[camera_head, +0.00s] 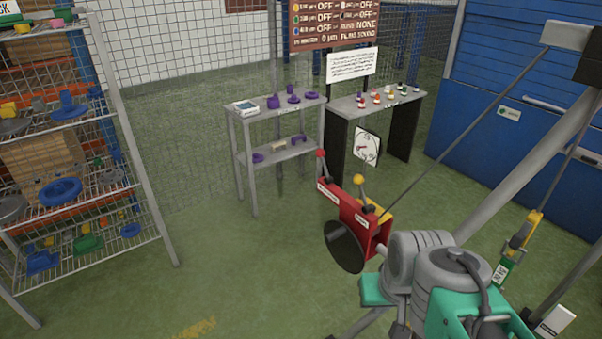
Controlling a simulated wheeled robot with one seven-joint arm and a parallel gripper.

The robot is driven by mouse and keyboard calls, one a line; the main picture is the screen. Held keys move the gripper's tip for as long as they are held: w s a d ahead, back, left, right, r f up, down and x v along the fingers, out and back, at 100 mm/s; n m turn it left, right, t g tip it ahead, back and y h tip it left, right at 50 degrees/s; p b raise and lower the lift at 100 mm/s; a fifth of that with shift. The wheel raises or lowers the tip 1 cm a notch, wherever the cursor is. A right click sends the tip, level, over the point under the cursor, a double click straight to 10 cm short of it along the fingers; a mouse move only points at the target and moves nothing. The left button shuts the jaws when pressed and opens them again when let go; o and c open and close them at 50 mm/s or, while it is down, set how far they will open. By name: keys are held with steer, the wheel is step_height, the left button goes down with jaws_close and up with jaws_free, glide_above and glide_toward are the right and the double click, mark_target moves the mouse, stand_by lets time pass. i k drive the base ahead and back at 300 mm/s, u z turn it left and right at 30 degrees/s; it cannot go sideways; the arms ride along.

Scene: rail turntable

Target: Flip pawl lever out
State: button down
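A red winch-like box (350,212) stands low in the middle, with a dark cone-shaped drum (345,247) on its near side. A lever with a red knob (320,154) rises from its left end. A second lever with a yellow knob (358,180) rises near its right end, beside a yellow part. Each lever has a small white label near it, too small to read, so I cannot tell which is the pawl lever. My grey and green arm (450,285) fills the lower right, close to the box's right end. I cannot make out my gripper's fingers.
A grey shelf table (246,165) with purple parts and a dark-legged table (342,110) with small bottles stand behind the box. A loaded wire rack (140,190) is at left, blue cabinets (500,60) at right. Grey struts cross the right side. Green floor (230,260) is clear left of the box.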

mark_target(359, 179)
steer(key=u, duration=0.25)
steer(key=i, duration=0.35)
steer(key=z, duration=0.1)
steer(key=k, duration=0.6)
steer(key=u, duration=0.85)
steer(key=i, duration=0.7)
steer(key=u, duration=0.85)
steer(key=i, duration=0.9)
steer(key=z, duration=0.75)
steer(key=i, duration=0.85)
steer(key=z, duration=0.8)
